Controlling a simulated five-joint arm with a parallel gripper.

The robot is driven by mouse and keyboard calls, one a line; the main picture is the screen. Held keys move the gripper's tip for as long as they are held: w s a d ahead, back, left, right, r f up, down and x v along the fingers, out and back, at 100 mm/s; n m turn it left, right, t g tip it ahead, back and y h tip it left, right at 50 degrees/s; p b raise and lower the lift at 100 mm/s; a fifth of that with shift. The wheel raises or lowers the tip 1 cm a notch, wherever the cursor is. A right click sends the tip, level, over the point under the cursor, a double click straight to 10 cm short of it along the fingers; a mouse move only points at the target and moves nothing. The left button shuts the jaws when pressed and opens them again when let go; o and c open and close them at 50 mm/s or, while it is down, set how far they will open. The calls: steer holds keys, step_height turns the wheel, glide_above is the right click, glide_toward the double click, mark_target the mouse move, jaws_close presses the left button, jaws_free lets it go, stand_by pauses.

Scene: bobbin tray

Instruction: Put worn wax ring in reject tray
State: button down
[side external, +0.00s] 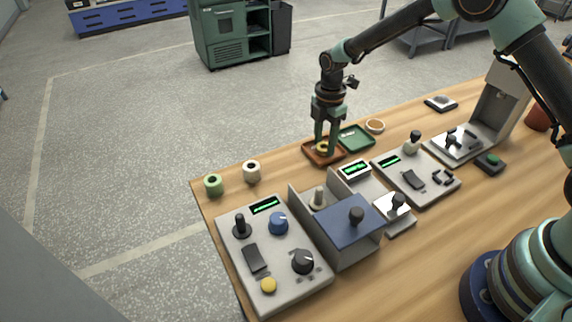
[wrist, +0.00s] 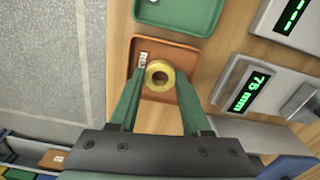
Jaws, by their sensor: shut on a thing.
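The worn wax ring (wrist: 160,75) is yellow with a dark centre hole, between the fingers of my gripper (wrist: 159,74). My gripper (side external: 325,146) is shut on it and points down over the reject tray. The orange-brown reject tray (wrist: 191,52) lies below the ring in the wrist view, with a partly hidden white label at its left. In the side view the tray (side external: 309,153) is near the table's far edge, and the ring (side external: 321,147) shows partly behind the fingers. I cannot tell whether the ring touches the tray floor.
A green tray (side external: 356,139) stands beside the reject tray, with an amber ring-shaped item (side external: 375,125) beyond it. A grey gauge (side external: 355,169) with a lit display is close by. Two bobbins, green (side external: 213,185) and cream (side external: 251,171), stand at the left. A control panel (side external: 290,285) is in front.

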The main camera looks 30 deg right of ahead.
steer(key=shift+f, duration=0.1)
steer(key=c, duration=0.6)
jaws_free()
steer(key=shift+c, duration=0.2)
steer(key=s+d+r+m+t, duration=0.1)
steer(key=s+r+m, duration=0.1)
steer(key=r, duration=0.8)
steer(key=s+d+r+m, duration=0.1)
steer(key=s+r+m, duration=0.1)
steer(key=r, duration=0.7)
steer(key=s+d+r+m+t, duration=0.2)
steer(key=s+m, duration=0.5)
steer(key=s, duration=0.1)
steer(key=s+d+r+m+t, duration=0.2)
steer(key=s+r+m, duration=0.1)
steer(key=s+m, duration=0.5)
steer(key=shift+s+d+r+t, duration=0.2)
steer(key=shift+s+t, duration=0.1)
steer(key=shift+s, duration=0.2)
